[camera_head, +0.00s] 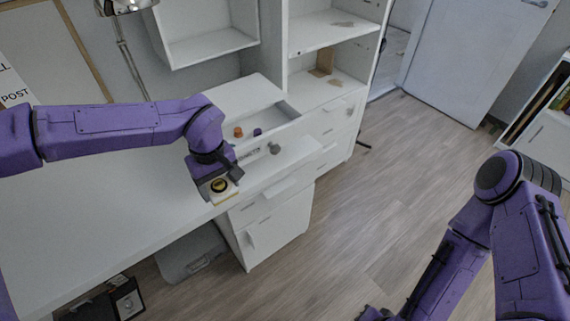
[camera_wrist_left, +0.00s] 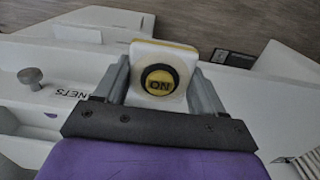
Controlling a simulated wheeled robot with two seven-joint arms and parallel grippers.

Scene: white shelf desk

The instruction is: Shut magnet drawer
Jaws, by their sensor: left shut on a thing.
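The magnet drawer (camera_head: 262,151) stands pulled out from the white desk unit, with an orange item (camera_head: 238,132) and a purple item (camera_head: 257,132) inside. Its round grey knob (camera_head: 274,148) shows on the front. In the left wrist view, the drawer front (camera_wrist_left: 45,97) has a partly hidden label ending in "NETS". My left gripper (camera_head: 219,187) is shut on a pale square block (camera_wrist_left: 148,52) with a black and yellow "ON" button. It holds the block beside the drawer front, near the desk edge, apart from the knob. My right gripper's fingers are not visible.
The white desktop (camera_head: 90,220) is mostly clear on the left. More closed drawers (camera_head: 330,125) and open shelves (camera_head: 325,30) stand behind. A lower cabinet (camera_head: 270,235) is below. The wood floor (camera_head: 400,180) is open to the right.

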